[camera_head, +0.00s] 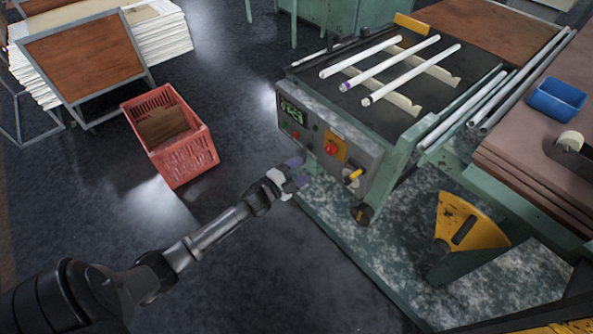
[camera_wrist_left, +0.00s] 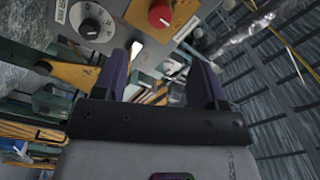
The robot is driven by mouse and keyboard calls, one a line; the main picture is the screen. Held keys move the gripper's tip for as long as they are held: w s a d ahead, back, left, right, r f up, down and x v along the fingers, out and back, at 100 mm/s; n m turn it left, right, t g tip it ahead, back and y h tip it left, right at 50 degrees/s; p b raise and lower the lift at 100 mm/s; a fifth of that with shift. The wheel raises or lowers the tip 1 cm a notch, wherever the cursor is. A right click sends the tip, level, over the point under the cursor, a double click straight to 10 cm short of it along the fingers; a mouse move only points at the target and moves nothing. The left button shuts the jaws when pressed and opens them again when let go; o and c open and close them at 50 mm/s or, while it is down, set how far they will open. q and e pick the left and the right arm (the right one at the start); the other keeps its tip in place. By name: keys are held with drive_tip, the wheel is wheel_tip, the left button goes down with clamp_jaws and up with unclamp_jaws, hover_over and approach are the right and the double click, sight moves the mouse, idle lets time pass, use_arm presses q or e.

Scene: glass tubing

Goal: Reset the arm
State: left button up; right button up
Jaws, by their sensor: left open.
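My left gripper (camera_head: 297,175) reaches in from the lower left in the head view, in front of the machine's control panel. It is open and empty. In the left wrist view its two dark purple fingers (camera_wrist_left: 160,80) stand apart, with panel parts behind them. The red button (camera_wrist_left: 160,14) and a round dial (camera_wrist_left: 92,22) also show in the wrist view. My right gripper shows in neither view.
Several white glass tubes (camera_head: 385,75) lie on supports on the machine top. A blue bin (camera_head: 556,99) is on the right-hand bench.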

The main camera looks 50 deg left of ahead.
use_arm(q)
drive_tip(key=shift+s, duration=0.4)
idle(0.3)
